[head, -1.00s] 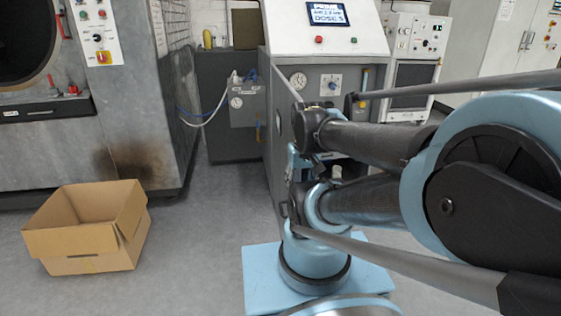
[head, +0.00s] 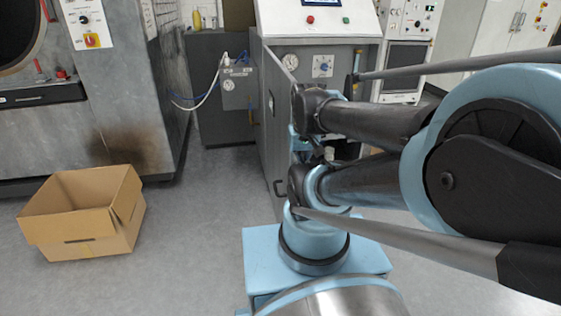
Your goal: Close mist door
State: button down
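The mist door (head: 273,135) is a grey panel on the front of the grey cabinet with the sloped white control panel (head: 325,22). It stands open, swung out towards me and seen at a steep angle. A dark handle (head: 279,188) sits low near its free edge. My arm crosses in front of the cabinet and hides part of the door's edge and most of the opening. My gripper cannot be made out; it is out of sight behind or beyond my arm links.
An open cardboard box (head: 85,213) lies on the floor at left, before a large grey machine (head: 110,100). A smaller grey unit with a hose and gauge (head: 237,88) stands left of the door. Floor between box and door is clear.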

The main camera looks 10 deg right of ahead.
aim_at(278, 81)
jog(key=z, duration=0.2)
jog(key=k, duration=0.85)
jog(key=u, duration=0.25)
